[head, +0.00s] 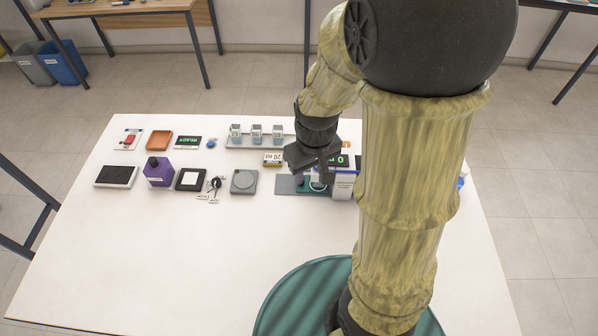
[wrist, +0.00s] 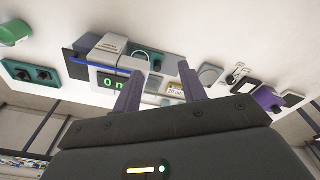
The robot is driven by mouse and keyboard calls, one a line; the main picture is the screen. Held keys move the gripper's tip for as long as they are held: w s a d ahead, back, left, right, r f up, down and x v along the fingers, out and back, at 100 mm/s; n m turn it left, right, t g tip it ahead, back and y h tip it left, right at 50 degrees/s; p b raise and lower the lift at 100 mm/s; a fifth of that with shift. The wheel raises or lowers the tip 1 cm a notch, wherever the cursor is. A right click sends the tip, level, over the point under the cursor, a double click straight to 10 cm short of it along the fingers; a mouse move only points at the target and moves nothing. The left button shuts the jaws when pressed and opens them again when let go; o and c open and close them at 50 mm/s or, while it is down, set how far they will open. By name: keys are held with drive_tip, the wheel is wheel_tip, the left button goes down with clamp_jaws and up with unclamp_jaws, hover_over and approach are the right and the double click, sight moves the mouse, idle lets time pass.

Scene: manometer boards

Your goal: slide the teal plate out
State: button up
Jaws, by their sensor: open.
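The teal plate (head: 304,183) lies on a dark grey base (head: 285,186) beside a white block (head: 343,185) on the table. My gripper (head: 314,172) is above the plate in the head view and covers part of it. In the wrist view a small piece of teal (wrist: 138,62) shows between the fingers, next to the white block (wrist: 105,50). I cannot tell whether a finger touches the plate.
A rack with three small cups (head: 256,140) stands behind, with a 20 ml label (head: 272,159) in front of it. A round-topped grey device (head: 244,181) and a purple box (head: 158,171) stand to the left. The table's front left is clear.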

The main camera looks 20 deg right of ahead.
drive_tip(key=w+a+n+g+h+p, duration=0.2)
drive_tip(key=w+a+n+h+p, duration=0.2)
drive_tip(key=w+n, duration=0.8)
drive_tip(key=shift+w+a+f+g+p, duration=0.25)
drive_tip(key=shift+w+a+g+p, duration=0.2)
drive_tip(key=shift+a+p, duration=0.55)
drive_tip(key=p+x, duration=0.4)
drive_tip(key=x, duration=1.3)
drive_tip(key=shift+w+d+f, duration=0.1)
drive_tip(key=shift+d+f, duration=0.1)
drive_tip(key=shift+d, duration=0.05)
clamp_jaws()
